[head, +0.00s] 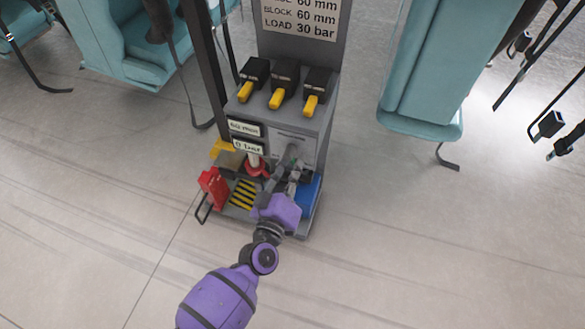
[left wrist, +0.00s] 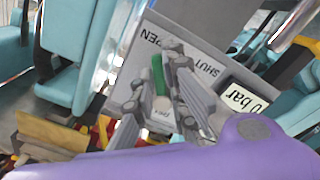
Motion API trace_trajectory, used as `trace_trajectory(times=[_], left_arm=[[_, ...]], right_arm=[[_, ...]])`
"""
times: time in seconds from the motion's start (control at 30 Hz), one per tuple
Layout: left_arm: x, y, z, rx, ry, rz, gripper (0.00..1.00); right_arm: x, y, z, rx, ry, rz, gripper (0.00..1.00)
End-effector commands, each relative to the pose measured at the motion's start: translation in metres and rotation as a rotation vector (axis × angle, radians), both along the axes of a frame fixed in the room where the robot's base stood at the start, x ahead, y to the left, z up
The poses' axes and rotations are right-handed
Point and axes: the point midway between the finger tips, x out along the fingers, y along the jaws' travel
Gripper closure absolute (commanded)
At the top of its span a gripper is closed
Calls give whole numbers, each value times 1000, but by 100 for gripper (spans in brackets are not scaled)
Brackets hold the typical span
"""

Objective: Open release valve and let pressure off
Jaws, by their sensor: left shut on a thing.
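The release valve's green handle (left wrist: 158,75) shows in the left wrist view, in front of a grey plate (left wrist: 195,55) marked OPEN and SHUT. The handle's end lies between the fingers of my left gripper (left wrist: 165,90), which is shut on it. The fingers hide part of the handle and some plate lettering. In the head view my purple left gripper (head: 285,168) reaches the lower front of the grey stand. A display (head: 248,147) there reads 0 bar; it also shows in the left wrist view (left wrist: 245,98). My right gripper is in neither view.
The stand (head: 322,112) carries several black parts with yellow levers (head: 284,92). A red block (head: 213,186) with a black loop, a striped plate (head: 243,193) and a blue part (head: 309,190) sit at its base. Teal seats (head: 425,75) stand either side. The front floor is clear.

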Motion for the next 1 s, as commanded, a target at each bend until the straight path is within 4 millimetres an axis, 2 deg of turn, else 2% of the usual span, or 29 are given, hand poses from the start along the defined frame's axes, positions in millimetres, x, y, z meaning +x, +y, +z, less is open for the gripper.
trace_trajectory(times=[0.03,0.6,0.63,0.73,1.0], left_arm=[[-1,-8,5,-2,-6,-14,100],[-1,-10,6,-2,-9,-16,100],[-1,-10,6,-2,-9,-16,86],[-1,-10,6,-3,-8,-15,73],[0,-6,4,-1,-4,-10,71]], right_arm=[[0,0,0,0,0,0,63],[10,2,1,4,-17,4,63],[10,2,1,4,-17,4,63],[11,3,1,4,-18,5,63],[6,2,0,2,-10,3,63]])
